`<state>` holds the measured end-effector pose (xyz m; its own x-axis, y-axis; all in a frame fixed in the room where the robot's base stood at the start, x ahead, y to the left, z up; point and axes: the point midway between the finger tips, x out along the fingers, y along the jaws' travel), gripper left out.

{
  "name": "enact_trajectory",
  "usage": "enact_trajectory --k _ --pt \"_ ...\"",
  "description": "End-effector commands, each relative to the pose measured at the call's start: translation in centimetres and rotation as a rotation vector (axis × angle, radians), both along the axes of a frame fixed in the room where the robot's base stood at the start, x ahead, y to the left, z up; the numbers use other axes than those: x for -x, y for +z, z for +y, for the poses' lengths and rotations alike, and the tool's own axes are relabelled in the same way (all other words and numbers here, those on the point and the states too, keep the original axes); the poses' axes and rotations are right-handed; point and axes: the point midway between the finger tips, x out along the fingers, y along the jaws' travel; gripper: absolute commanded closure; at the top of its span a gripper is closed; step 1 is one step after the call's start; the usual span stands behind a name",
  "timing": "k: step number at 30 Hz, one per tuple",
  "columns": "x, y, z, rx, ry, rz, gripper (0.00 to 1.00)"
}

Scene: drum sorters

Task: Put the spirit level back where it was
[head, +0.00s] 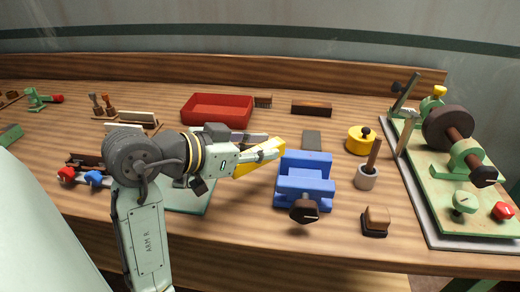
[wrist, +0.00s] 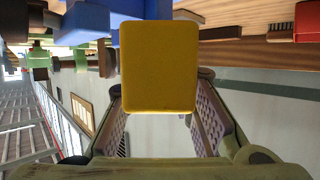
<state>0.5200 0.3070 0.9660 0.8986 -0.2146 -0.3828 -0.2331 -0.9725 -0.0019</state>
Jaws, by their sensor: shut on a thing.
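The spirit level (head: 246,168) looks like a yellow bar, held tilted above the bench just left of the blue vise. My gripper (head: 268,151) is shut on it, with its fingers across the bar. In the wrist view the yellow end of the spirit level (wrist: 158,65) fills the space between the two fingers of my gripper (wrist: 158,108). The fingers hide part of the bar in the head view. I cannot tell how far it is above the bench.
The blue vise (head: 304,184) stands close to the right of the bar. A red tray (head: 217,121), a dark grey block (head: 312,140) and a brown block (head: 312,108) lie behind. A yellow tin (head: 358,146), a grey pot (head: 366,182) and a lathe board (head: 425,205) are right. Bare wood lies at the front middle.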

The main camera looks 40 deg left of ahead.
Motion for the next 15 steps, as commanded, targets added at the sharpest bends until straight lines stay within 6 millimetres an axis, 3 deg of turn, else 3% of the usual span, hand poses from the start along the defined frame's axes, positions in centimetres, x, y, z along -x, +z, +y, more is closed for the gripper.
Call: enact_trajectory --k 7,8,15 --pt "-0.02 -0.93 -0.02 0.000 0.000 -0.002 1.00" --pt "0.00 -0.78 0.00 0.000 0.000 -0.001 0.75" --pt "-0.01 -0.76 -0.01 0.000 0.000 0.000 0.59"
